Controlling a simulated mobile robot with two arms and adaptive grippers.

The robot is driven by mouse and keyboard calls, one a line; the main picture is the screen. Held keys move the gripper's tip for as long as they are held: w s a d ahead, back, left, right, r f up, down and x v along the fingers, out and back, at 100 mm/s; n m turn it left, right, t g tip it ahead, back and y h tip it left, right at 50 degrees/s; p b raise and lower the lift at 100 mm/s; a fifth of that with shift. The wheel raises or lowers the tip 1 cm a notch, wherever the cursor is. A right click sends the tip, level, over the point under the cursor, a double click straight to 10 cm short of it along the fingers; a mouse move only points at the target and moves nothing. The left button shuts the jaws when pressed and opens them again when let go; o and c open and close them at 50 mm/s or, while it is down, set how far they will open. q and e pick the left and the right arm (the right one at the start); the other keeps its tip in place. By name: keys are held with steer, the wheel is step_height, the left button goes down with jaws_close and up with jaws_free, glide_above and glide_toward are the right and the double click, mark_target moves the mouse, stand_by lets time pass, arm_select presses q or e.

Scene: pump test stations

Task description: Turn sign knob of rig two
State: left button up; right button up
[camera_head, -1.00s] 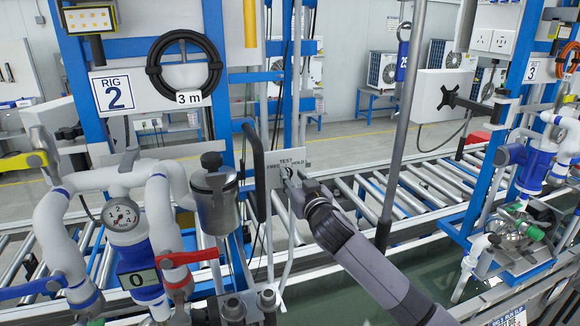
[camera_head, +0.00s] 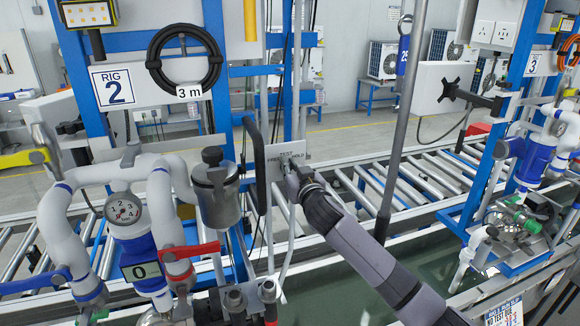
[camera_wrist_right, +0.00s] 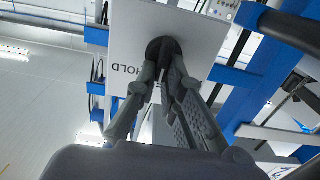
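The rig two sign (camera_head: 114,88) hangs at the upper left in the head view. To its lower right, a small grey plate marked FREE, TEST and HOLD (camera_head: 272,170) is mounted on the rig. In the right wrist view, the plate (camera_wrist_right: 125,42) fills the top middle, with the dark round sign knob (camera_wrist_right: 163,46) on it. My right gripper (camera_head: 290,172) is at the plate. Its fingers (camera_wrist_right: 160,68) close in on the knob from both sides and partly hide it. The knob's pointing direction is hidden. My left gripper is not in view.
White pipes with a pressure gauge (camera_head: 123,211), a red lever (camera_head: 188,251) and a metal canister (camera_head: 216,190) stand left of the plate. A grey vertical pole (camera_head: 402,130) stands to the right. A roller conveyor (camera_head: 425,180) runs behind.

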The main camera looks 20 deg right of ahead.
jaws_close()
steer(key=n, duration=0.6)
steer(key=a+n, duration=0.1)
steer(key=n, duration=0.1)
steer(key=shift+a+f+n, duration=0.1)
steer(key=shift+f+n, duration=0.1)
steer(key=shift+n, duration=0.2)
stand_by(0.6)
steer(key=o, duration=0.6)
jaws_free()
